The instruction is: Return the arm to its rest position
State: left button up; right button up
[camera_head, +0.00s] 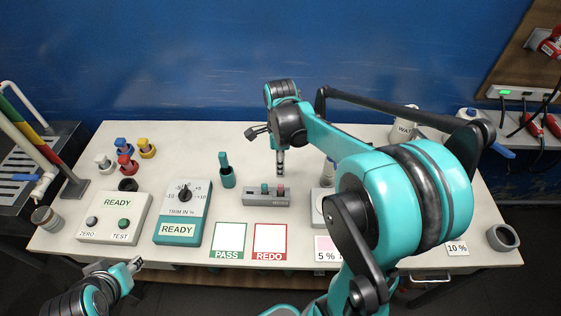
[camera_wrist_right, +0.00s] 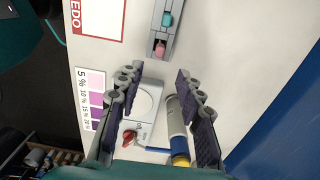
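My right arm reaches across the table from the right in the head view. Its gripper (camera_head: 280,168) points down above the table, behind the small grey rack (camera_head: 265,200). In the right wrist view the two fingers of this gripper (camera_wrist_right: 158,74) stand apart with nothing held between them. Below them are a white device (camera_wrist_right: 148,102) with a red knob and a cylinder (camera_wrist_right: 176,112) with a yellow end. My left gripper (camera_head: 136,265) is at the table's front left edge, and its finger gap is unclear. My right arm hides part of the table's right side.
A READY box (camera_head: 120,208), a TRIM box (camera_head: 183,200) and several coloured-top bottles stand on the left. PASS (camera_head: 229,228) and REDO (camera_head: 270,228) mats lie at the front. A grey cup (camera_head: 503,238) is at the right edge. A blue wall is behind.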

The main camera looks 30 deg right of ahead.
jog(key=shift+r, duration=0.3)
dwell(0.5)
